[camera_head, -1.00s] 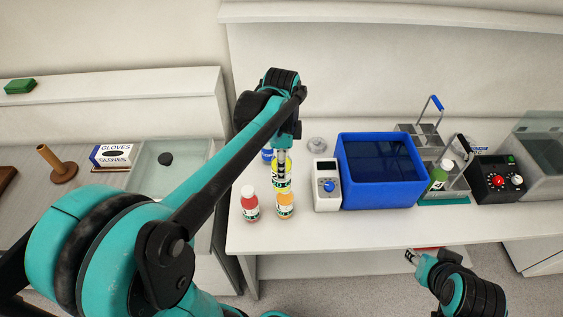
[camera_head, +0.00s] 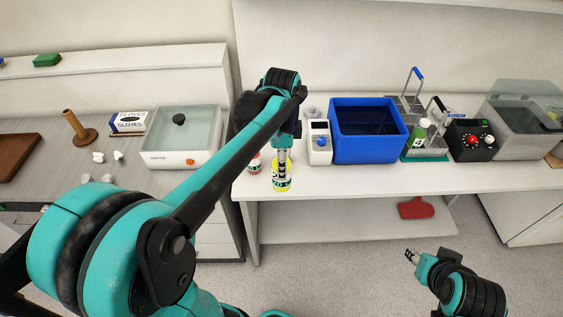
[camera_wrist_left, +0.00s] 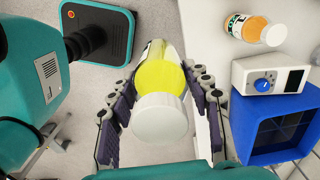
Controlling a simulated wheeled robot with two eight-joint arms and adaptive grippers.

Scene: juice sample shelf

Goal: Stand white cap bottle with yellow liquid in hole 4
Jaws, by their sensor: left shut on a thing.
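My left gripper (camera_head: 282,156) is shut on the white cap bottle with yellow liquid (camera_head: 281,178). In the left wrist view the bottle (camera_wrist_left: 160,80) sits between the two fingers, its white cap (camera_wrist_left: 160,118) toward the camera. It is held beyond the counter's front edge, with floor showing beside it.
A white device (camera_head: 319,144) and a blue basin (camera_head: 368,102) stand between the held bottle and the rack. A black control box (camera_head: 470,140) is right of the rack. An orange bottle (camera_wrist_left: 250,27) shows in the wrist view. The front counter strip is clear.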

